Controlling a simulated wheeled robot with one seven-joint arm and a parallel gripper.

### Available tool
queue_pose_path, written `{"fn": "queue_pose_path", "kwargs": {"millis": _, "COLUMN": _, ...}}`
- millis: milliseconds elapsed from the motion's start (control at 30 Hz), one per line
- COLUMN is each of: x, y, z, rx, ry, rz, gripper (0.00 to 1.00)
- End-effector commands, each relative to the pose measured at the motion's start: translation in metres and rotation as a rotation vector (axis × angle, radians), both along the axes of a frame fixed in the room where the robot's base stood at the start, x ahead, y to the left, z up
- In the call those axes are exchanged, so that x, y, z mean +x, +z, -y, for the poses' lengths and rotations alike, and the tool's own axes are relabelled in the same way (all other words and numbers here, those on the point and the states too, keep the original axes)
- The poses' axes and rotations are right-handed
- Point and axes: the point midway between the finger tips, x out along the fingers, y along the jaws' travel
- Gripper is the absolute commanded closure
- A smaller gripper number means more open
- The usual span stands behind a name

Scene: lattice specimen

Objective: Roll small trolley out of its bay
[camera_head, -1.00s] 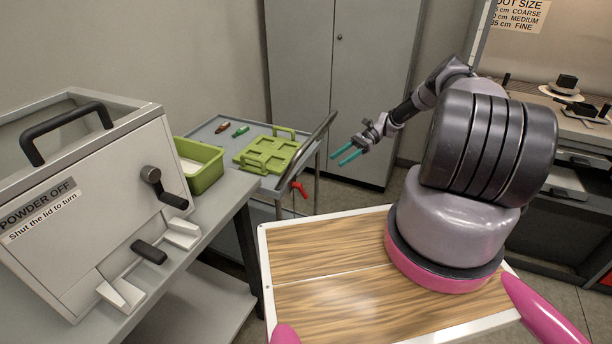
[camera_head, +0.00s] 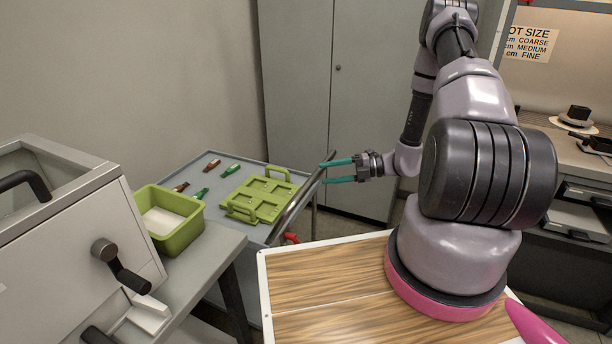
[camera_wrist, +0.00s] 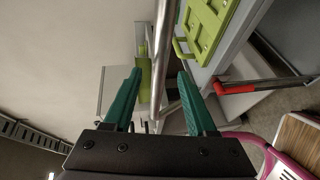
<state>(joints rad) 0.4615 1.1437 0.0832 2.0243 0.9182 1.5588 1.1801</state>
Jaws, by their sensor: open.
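The small trolley (camera_head: 216,217) is a grey cart standing between the bench and the grey cabinet. Its metal push bar (camera_head: 298,203) slants along the near right end; the bar also shows in the wrist view (camera_wrist: 163,60). A red lever (camera_head: 291,238) sits below the bar and shows in the wrist view (camera_wrist: 235,88). My gripper (camera_head: 323,173) has teal fingers and is open at the upper end of the bar. In the wrist view the bar runs between my open fingers (camera_wrist: 160,75); I cannot tell whether either finger touches it.
A green tray (camera_head: 265,198) and several small bottles (camera_head: 202,193) lie on the trolley top. A green bin (camera_head: 168,218) stands on the bench (camera_head: 205,262) at left, beside a grey lidded machine (camera_head: 70,230). The cabinet (camera_head: 300,90) stands close behind.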

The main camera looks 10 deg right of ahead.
Motion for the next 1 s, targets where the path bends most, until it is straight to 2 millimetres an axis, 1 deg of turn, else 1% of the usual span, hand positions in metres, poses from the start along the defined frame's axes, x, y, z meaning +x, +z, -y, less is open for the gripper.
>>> {"fn": "queue_pose_path", "kwargs": {"millis": 33, "x": 0.002, "y": -0.002, "z": -0.011, "rx": 0.002, "ry": 0.004, "rz": 0.000, "gripper": 0.43}}
{"fn": "queue_pose_path", "kwargs": {"millis": 200, "x": 0.009, "y": -0.008, "z": -0.042, "rx": 0.002, "ry": 0.004, "rz": 0.001, "gripper": 0.43}}
{"fn": "queue_pose_path", "kwargs": {"millis": 400, "x": 0.015, "y": -0.012, "z": -0.066, "rx": 0.002, "ry": 0.003, "rz": 0.002, "gripper": 0.43}}
{"fn": "queue_pose_path", "kwargs": {"millis": 533, "x": 0.017, "y": -0.014, "z": -0.072, "rx": 0.002, "ry": 0.002, "rz": 0.002, "gripper": 0.43}}
{"fn": "queue_pose_path", "kwargs": {"millis": 800, "x": 0.017, "y": -0.014, "z": -0.073, "rx": 0.001, "ry": 0.001, "rz": 0.003, "gripper": 0.43}}
{"fn": "queue_pose_path", "kwargs": {"millis": 867, "x": 0.017, "y": -0.014, "z": -0.073, "rx": 0.001, "ry": 0.001, "rz": 0.003, "gripper": 0.66}}
{"fn": "queue_pose_path", "kwargs": {"millis": 900, "x": 0.017, "y": -0.014, "z": -0.073, "rx": 0.001, "ry": 0.001, "rz": 0.003, "gripper": 0.81}}
{"fn": "queue_pose_path", "kwargs": {"millis": 933, "x": 0.017, "y": -0.014, "z": -0.073, "rx": 0.001, "ry": 0.001, "rz": 0.003, "gripper": 0.93}}
{"fn": "queue_pose_path", "kwargs": {"millis": 967, "x": 0.017, "y": -0.014, "z": -0.073, "rx": 0.001, "ry": 0.001, "rz": 0.003, "gripper": 1.00}}
{"fn": "queue_pose_path", "kwargs": {"millis": 1000, "x": 0.017, "y": -0.014, "z": -0.073, "rx": 0.001, "ry": 0.001, "rz": 0.003, "gripper": 1.00}}
